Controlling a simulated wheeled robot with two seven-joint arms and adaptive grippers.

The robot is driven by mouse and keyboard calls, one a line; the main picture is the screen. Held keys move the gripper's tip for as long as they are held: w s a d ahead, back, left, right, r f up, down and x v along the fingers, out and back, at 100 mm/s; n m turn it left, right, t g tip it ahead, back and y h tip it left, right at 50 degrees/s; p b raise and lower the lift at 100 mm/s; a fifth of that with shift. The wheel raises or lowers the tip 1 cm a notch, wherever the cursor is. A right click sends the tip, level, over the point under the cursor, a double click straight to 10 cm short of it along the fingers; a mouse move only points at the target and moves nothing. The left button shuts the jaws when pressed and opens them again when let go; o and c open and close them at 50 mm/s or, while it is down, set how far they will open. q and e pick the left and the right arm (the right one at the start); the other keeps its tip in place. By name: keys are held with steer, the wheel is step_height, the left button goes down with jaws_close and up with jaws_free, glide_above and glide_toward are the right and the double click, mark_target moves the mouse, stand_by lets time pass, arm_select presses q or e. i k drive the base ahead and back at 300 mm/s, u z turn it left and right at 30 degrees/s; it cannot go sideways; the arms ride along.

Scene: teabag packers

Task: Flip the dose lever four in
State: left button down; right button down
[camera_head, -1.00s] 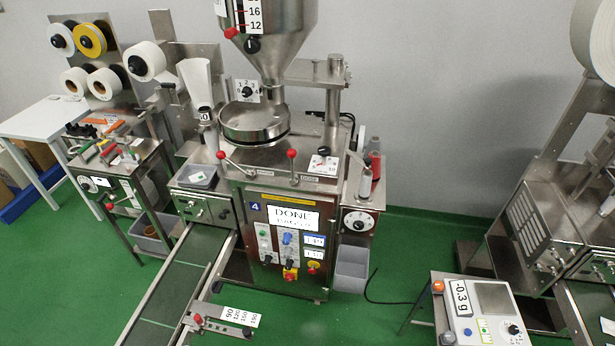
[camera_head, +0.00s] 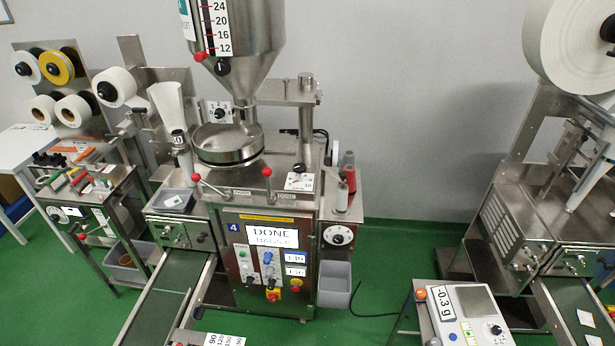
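The right lever (camera_head: 267,173) stands close to upright above a small label that seems to read DOSE. The left lever (camera_head: 197,178) leans over to the left, above another label too small to read surely. Neither of my grippers shows in the head view, and nothing touches the levers.
A steel hopper (camera_head: 236,50) and round pan (camera_head: 228,145) sit above and behind the levers. A conveyor (camera_head: 168,295) runs forward at lower left. A scale (camera_head: 470,310) stands at lower right, with green floor between.

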mark_target(266, 172)
steer(key=i, duration=1.3)
